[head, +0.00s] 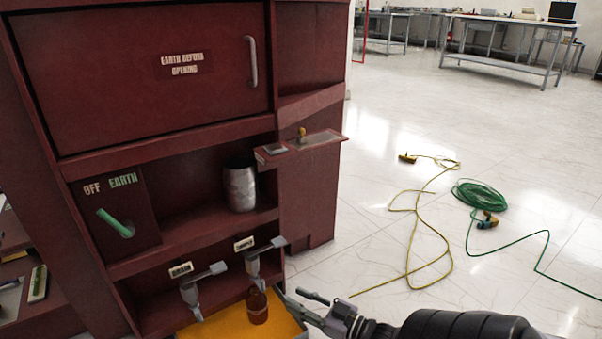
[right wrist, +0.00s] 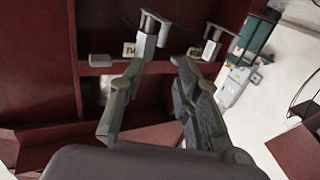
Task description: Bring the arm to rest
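My right gripper (head: 294,297) is at the lower middle of the head view, at the right edge of the yellow tray (head: 205,329). Its fingers are apart, with nothing visible between them, and it also shows open in the right wrist view (right wrist: 158,64). A brown jar (head: 257,308) stands upright on the tray, left of the gripper and apart from it. A grey tap (head: 255,262) is above the jar; a second tap (head: 191,290) is to its left. Both taps (right wrist: 150,35) appear beyond the fingers in the wrist view. My left gripper is not in view.
The dark red cabinet (head: 130,90) fills the left side. A metal can (head: 240,187) stands on its shelf, beside a switch panel with a green lever (head: 115,223). A yellow cable (head: 417,230) and a coiled green cable (head: 480,194) lie on the otherwise open floor at right.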

